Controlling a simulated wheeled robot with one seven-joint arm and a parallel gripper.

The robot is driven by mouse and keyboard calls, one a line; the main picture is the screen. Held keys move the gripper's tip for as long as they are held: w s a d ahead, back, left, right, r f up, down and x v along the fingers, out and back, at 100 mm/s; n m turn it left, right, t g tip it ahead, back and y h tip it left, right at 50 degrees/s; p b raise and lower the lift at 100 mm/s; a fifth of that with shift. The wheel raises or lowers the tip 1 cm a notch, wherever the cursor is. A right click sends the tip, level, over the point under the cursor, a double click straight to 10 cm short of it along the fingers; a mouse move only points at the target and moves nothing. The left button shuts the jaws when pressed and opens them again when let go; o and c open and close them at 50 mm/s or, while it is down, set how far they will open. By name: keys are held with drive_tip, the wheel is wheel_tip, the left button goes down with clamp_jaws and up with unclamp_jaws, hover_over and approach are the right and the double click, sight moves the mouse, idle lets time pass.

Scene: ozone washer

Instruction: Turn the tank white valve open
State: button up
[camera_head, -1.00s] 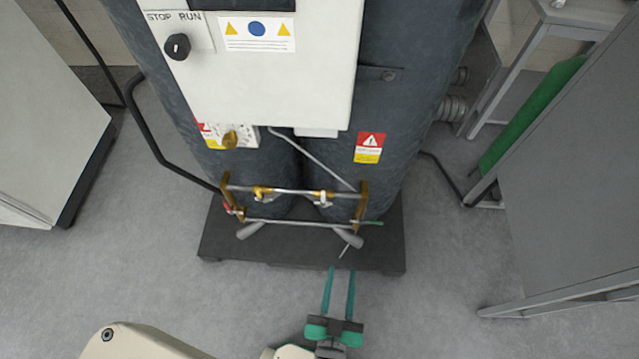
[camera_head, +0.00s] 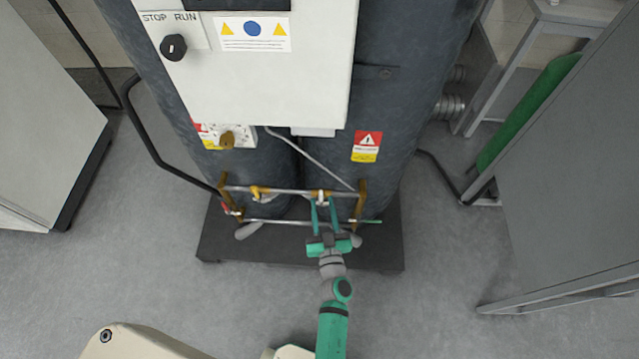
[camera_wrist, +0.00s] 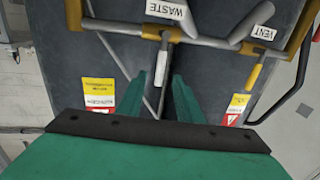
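The white valve (camera_head: 321,196) is a small pale lever on the horizontal pipe low on the front of the dark tanks (camera_head: 385,100). In the wrist view its pale handle (camera_wrist: 162,62) points down from the pipe. My gripper (camera_head: 323,203) is at this valve, with its two green fingers apart. In the wrist view the fingertips (camera_wrist: 163,76) stand on either side of the handle, with a gap visible on both sides. Contact is not clear. A yellow valve (camera_head: 257,193) sits on the same pipe to the left; it also shows in the wrist view (camera_wrist: 254,78).
Brass upright pipes (camera_head: 360,203) stand close to the right of my gripper. A lower thin pipe (camera_head: 275,222) crosses above the black base (camera_head: 290,250). A white control box (camera_head: 255,75) hangs above. Grey cabinets stand left and right, with clear floor in front.

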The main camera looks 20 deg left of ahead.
drive_tip(key=x, duration=0.8)
drive_tip(key=shift+w+a, duration=0.1)
drive_tip(key=shift+w, duration=0.1)
clamp_jaws()
